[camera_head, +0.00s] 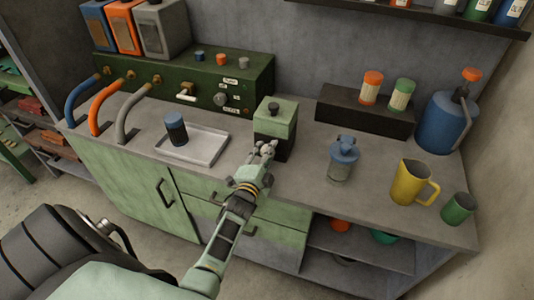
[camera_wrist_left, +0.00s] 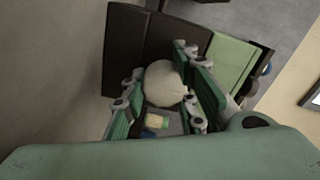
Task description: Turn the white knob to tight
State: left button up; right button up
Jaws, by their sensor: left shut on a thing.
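The white knob (camera_wrist_left: 163,83) shows in the left wrist view as a pale round disc between my finger pads. It is on the front of a small box (camera_head: 276,115) with a green upper part and a black lower part, standing on the counter. My left gripper (camera_head: 264,152) reaches this front face and is shut on the knob; in the wrist view its fingers (camera_wrist_left: 163,88) lie on both sides of it. In the head view the gripper hides most of the knob. A small pale label (camera_wrist_left: 157,121) shows beside the knob; I cannot read it. My right gripper is not in view.
A tray (camera_head: 217,147) with a dark blue cylinder (camera_head: 176,130) lies left of the box. A green control panel (camera_head: 245,75) stands behind. To the right are a lidded jar (camera_head: 341,165), a yellow jug (camera_head: 409,182) and a green cup (camera_head: 458,208).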

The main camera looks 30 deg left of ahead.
pick_arm(q)
jog(key=shift+s+d+f, duration=0.1)
jog(key=shift+d+f, duration=0.2)
jog(key=shift+f, duration=0.15)
jog(key=o, duration=1)
jog(key=shift+r, duration=0.1)
jog(key=shift+a+r, duration=0.1)
jog(key=shift+r, duration=0.05)
jog(key=v, duration=1.1)
jog(key=shift+s, duration=0.4)
